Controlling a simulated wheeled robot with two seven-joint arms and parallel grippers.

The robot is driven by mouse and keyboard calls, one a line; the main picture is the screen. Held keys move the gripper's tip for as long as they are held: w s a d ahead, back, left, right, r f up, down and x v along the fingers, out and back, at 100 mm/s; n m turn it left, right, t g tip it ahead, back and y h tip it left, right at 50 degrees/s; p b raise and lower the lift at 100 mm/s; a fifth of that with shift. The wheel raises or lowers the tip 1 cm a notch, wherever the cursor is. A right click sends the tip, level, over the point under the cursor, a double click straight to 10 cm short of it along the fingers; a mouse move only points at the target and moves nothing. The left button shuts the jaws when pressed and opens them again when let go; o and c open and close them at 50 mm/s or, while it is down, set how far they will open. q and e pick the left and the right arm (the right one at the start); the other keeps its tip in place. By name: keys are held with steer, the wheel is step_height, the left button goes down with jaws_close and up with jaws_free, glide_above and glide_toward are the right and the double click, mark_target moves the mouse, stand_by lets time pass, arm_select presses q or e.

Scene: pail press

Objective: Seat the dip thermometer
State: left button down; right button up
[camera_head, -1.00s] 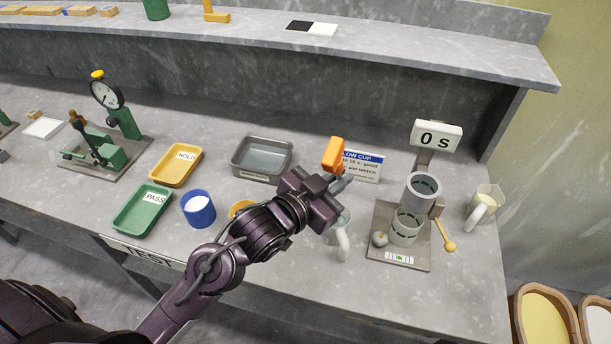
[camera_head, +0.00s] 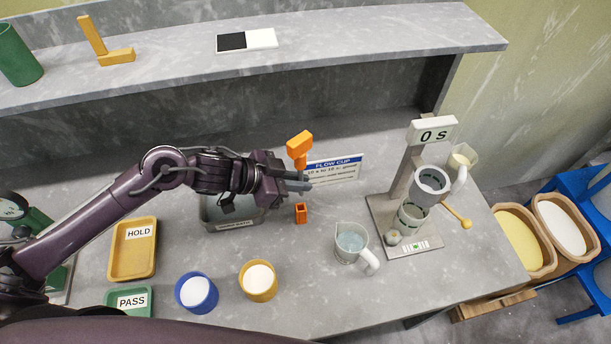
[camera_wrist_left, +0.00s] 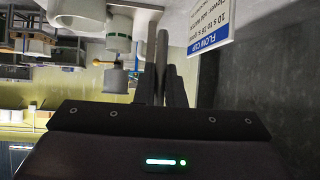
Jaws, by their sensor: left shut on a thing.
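The dip thermometer (camera_head: 300,146) has an orange head and is held upright above the bench, in front of the flow cup sign. My left gripper (camera_head: 298,182) is shut on it, below the head. In the left wrist view the gripper fingers (camera_wrist_left: 164,80) are close together; the orange head is not visible there. A small orange holder (camera_head: 301,214) stands on the bench just below the gripper, apart from it. Whether the thermometer's lower end reaches the holder, I cannot tell. My right gripper is not in view.
A grey tray (camera_head: 225,224) lies beneath my left forearm. A clear jug (camera_head: 352,240) stands right of the holder, and the flow cup stand (camera_head: 428,246) further right. Blue (camera_head: 196,292) and yellow (camera_head: 259,281) cups stand in front. The sign (camera_head: 335,170) is behind.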

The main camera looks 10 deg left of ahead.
arm_select(q)
steer(key=shift+d, duration=0.1)
step_height(320, 180, down, 4)
steer(key=shift+f+b, duration=0.25)
steer(key=shift+b, duration=0.7)
steer(key=shift+r+p, duration=0.1)
steer(key=shift+p, duration=0.2)
stand_by(0.4)
steer(key=shift+p, duration=0.3)
steer(key=shift+f, duration=0.3)
